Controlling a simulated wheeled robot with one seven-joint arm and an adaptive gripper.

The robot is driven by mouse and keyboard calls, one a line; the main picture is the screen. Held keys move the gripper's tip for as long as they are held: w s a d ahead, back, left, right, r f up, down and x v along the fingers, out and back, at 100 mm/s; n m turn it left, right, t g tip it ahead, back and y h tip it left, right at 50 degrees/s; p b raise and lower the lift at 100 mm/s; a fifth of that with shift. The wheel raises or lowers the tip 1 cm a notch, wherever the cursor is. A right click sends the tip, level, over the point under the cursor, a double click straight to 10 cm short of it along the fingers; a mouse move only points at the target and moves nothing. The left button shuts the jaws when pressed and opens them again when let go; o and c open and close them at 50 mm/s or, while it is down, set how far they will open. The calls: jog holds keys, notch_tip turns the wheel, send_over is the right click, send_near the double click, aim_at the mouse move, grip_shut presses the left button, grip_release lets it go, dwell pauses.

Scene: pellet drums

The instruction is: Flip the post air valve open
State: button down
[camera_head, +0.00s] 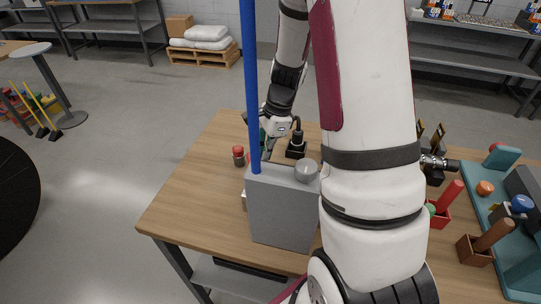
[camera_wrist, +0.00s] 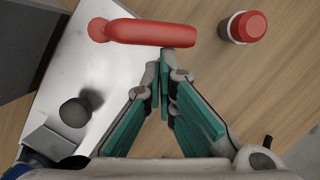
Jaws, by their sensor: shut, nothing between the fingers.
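The post air valve shows in the wrist view as a red lever (camera_wrist: 150,33) with a rounded pivot end at the left. It lies roughly level across the picture, partly over a pale metal plate (camera_wrist: 62,62). My gripper (camera_wrist: 166,72) is shut and empty, its teal-padded fingers together and their tips just below the lever's right half. I cannot tell whether the tips touch it. In the head view my gripper (camera_head: 264,136) is low behind the blue post (camera_head: 251,80) and grey box (camera_head: 283,210); the lever is hidden there.
A red-capped jar (camera_wrist: 243,27) stands right of the lever, also seen in the head view (camera_head: 238,155). A black device (camera_head: 296,148) stands close to my gripper. Red and brown holders and a teal tray (camera_head: 482,200) fill the right. The wooden table's left part (camera_head: 190,190) is clear.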

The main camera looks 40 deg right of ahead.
jog(key=a+n, duration=0.1)
jog(key=n, duration=0.1)
jog(key=w+a+n+g, duration=0.1)
jog(key=w+a+n, duration=0.1)
jog(key=n, duration=0.1)
jog(key=shift+w+n+b, duration=0.15)
jog(key=shift+n+b, duration=0.15)
jog(key=shift+b, duration=0.05)
jog(key=shift+w+a+n+g+h, duration=0.15)
jog(key=shift+a+n+g, duration=0.3)
jog(key=shift+a+n, duration=0.7)
jog(key=shift+w+a+n+g+h, duration=0.15)
jog(key=shift+a+n+g, duration=0.4)
jog(key=shift+n, duration=1.1)
jog(key=shift+a, duration=0.15)
send_near(251, 155)
jog(key=w+f, duration=0.2)
jog(key=shift+w+a+r+p, duration=0.1)
jog(key=shift+r+p, duration=0.1)
jog(key=shift+r, duration=0.25)
jog(key=shift+w+a+r+p, duration=0.1)
jog(key=shift+r+p, duration=0.1)
jog(key=shift+r, duration=0.25)
